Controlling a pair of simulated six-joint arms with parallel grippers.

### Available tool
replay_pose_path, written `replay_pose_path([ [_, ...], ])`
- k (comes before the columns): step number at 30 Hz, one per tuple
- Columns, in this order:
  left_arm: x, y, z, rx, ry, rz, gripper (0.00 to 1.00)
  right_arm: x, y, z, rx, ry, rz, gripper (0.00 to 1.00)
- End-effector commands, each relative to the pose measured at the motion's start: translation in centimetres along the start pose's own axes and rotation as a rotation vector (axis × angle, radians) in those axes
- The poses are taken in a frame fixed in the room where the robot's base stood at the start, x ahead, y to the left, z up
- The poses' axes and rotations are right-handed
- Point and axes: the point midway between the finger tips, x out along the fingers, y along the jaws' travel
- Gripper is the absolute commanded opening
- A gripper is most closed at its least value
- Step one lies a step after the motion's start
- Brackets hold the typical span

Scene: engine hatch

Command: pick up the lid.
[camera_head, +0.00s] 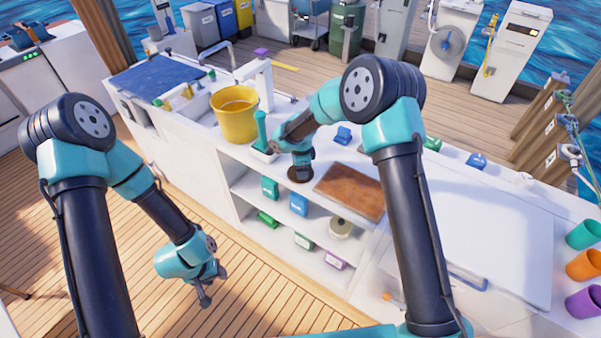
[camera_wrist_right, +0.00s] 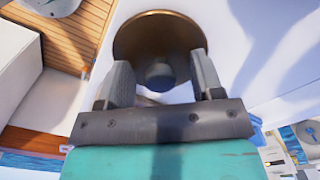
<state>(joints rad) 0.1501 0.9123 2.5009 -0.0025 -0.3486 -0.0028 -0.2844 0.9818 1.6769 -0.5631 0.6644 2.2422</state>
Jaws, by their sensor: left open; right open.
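The lid (camera_head: 299,177) is a small dark brown disc lying on the white counter, mostly covered by my right gripper in the head view. In the right wrist view the lid (camera_wrist_right: 158,30) is a round brown plate with a dark grey knob at its middle. My right gripper (camera_head: 300,168) points down over the lid. Its two fingers are apart, one on each side of the knob in the right wrist view (camera_wrist_right: 164,78); whether they touch it cannot be told. My left gripper (camera_head: 204,299) hangs over the wooden deck, open and empty, away from the counter.
A brown board (camera_head: 349,192) lies just right of the lid. A yellow bucket (camera_head: 235,120) and a green-handled tool (camera_head: 261,132) stand to its left. Coloured cups (camera_head: 583,266) stand at the far right.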

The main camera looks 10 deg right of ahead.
Motion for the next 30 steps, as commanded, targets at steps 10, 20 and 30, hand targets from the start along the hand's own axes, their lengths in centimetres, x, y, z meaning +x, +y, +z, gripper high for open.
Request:
replay_pose_path([
  [10,0.00,0.00,0.00,0.000,0.000,0.000,0.43,-0.03,0.00,0.01,0.000,0.000,0.000,0.50],
  [20,0.00,0.00,0.00,0.000,0.000,0.000,0.43,-0.03,0.00,0.01,0.000,0.000,0.000,0.19],
  [30,0.00,0.00,0.00,0.000,0.000,0.000,0.43,-0.06,-0.01,0.01,0.000,0.000,0.000,0.08],
])
